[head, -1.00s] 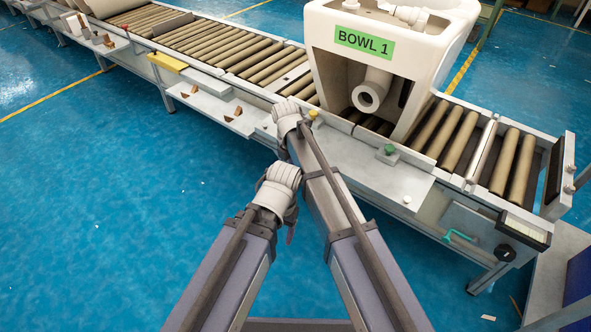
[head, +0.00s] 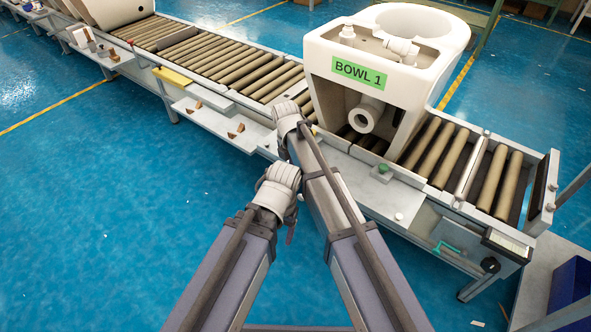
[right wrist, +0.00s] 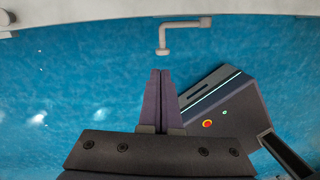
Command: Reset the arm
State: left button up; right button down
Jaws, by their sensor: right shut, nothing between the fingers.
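Both my arms reach forward in the head view, the left bent at a pale joint, the right reaching to the conveyor's near edge. My right gripper (right wrist: 160,98) shows in the right wrist view with its two dark fingers pressed together and nothing between them. It is over blue floor, apart from the conveyor edge. In the head view the right fingers are hidden behind the arm. Of my left gripper (head: 291,228), only a small dark piece shows below the left pale joint; its fingers cannot be made out.
A roller conveyor (head: 236,72) crosses the view. A white toilet (head: 325,65) labelled BOWL 1 stands on its rollers, beyond my right arm. A green button (head: 383,169) and a yellow block (head: 173,77) sit on the near edge.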

jog(key=s+d+m+y, duration=0.1)
jog(key=s+d+m, duration=1.7)
jog(key=m, duration=0.9)
jog(key=s+a+n+h, duration=0.1)
jog(key=s+a+n, duration=0.35)
jog(key=a, duration=0.55)
notch_tip(320, 180, up, 30)
jog(key=p, duration=3)
jog(key=shift+s+m, duration=0.15)
jog(key=shift+m, duration=0.3)
